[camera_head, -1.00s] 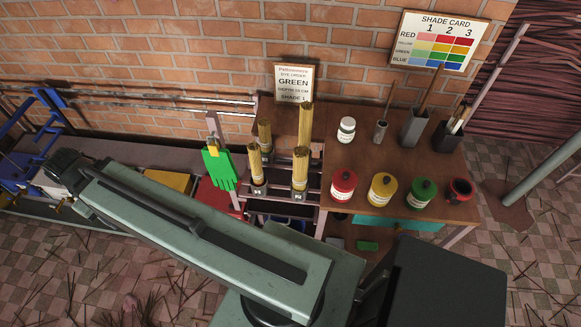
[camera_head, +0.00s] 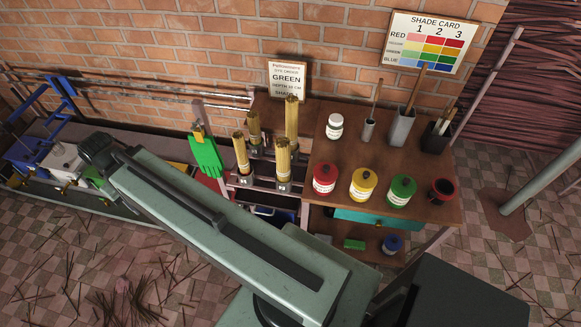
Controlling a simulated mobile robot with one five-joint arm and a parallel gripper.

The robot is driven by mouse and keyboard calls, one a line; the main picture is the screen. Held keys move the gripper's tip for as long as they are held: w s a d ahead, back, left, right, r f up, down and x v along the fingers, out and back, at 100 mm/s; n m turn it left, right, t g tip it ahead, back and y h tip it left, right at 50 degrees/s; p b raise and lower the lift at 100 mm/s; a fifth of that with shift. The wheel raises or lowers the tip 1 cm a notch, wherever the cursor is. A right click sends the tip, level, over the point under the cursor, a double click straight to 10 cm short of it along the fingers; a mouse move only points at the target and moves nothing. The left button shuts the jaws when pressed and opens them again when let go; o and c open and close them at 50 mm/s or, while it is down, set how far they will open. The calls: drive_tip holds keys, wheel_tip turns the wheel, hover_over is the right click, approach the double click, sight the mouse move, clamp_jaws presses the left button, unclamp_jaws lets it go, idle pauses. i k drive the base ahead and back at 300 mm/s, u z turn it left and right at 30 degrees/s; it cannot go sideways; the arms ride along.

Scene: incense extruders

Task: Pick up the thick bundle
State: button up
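Several yellow-tan bundles of sticks stand upright in a rack (camera_head: 262,181) at the left end of the wooden table. They are a front left bundle (camera_head: 241,153), a back left bundle (camera_head: 254,128), a front right bundle (camera_head: 283,160) and a taller back right bundle (camera_head: 291,122). My arm crosses the lower left, in front of the rack's lower part. My gripper is not visible.
On the table (camera_head: 340,150) stand a red jar (camera_head: 324,178), a yellow jar (camera_head: 364,184), a green jar (camera_head: 402,190) and a white bottle (camera_head: 335,127). A green glove (camera_head: 205,156) hangs left of the rack. An order sign (camera_head: 288,78) stands behind the bundles. Loose sticks litter the floor.

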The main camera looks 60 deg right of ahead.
sight(282, 144)
drive_tip(key=z, duration=3.15)
drive_tip(key=k, duration=0.95)
drive_tip(key=u, duration=0.95)
drive_tip(key=i, duration=1)
drive_tip(key=u, duration=0.1)
